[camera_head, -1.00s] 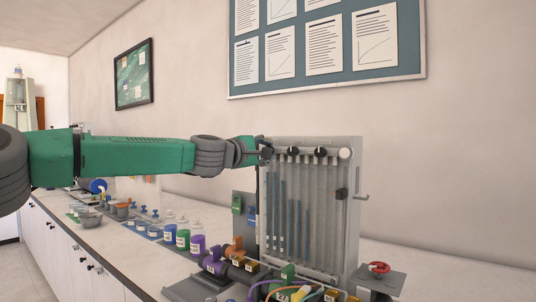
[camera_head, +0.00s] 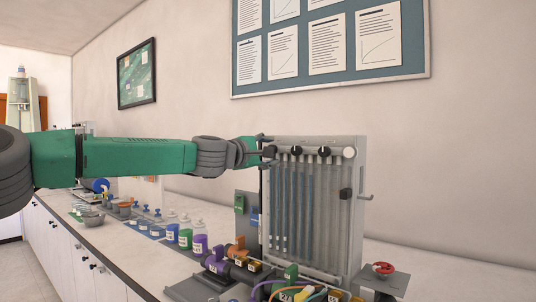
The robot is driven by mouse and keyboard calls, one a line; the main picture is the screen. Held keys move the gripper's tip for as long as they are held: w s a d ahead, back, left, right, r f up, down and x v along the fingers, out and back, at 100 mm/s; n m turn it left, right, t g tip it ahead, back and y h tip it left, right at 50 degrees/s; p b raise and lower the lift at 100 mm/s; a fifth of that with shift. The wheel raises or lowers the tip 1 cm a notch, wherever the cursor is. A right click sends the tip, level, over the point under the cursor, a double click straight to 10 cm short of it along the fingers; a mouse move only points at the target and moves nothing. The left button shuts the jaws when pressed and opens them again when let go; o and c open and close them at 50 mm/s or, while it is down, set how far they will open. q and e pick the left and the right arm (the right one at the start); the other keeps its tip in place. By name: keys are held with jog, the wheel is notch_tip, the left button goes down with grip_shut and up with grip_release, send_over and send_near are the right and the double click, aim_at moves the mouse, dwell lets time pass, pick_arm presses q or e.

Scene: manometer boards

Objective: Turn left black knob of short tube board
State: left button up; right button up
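The tube board (camera_head: 312,205) is a grey upright panel with several clear vertical tubes, standing on the bench. Blue liquid columns (camera_head: 292,210) show in the tubes on its left side. Along its top edge are a left black knob (camera_head: 271,151), two more black knobs (camera_head: 297,151) (camera_head: 324,151) and a white round knob (camera_head: 349,152). My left gripper (camera_head: 265,147) reaches in from the left, with its fingers at the left black knob. The fingers partly hide this knob, and I cannot tell whether they are closed on it. My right gripper is out of view.
A red valve wheel (camera_head: 383,269) sits on a grey stand right of the board. Coloured fittings and cables (camera_head: 289,283) lie in front. Several coloured bottles (camera_head: 185,238) line the bench below my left arm. The wall behind holds a notice board (camera_head: 330,50).

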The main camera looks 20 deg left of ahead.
pick_arm(q)
jog(key=v, duration=1.2)
jog(key=shift+w, duration=0.1)
jog(key=shift+f, duration=0.1)
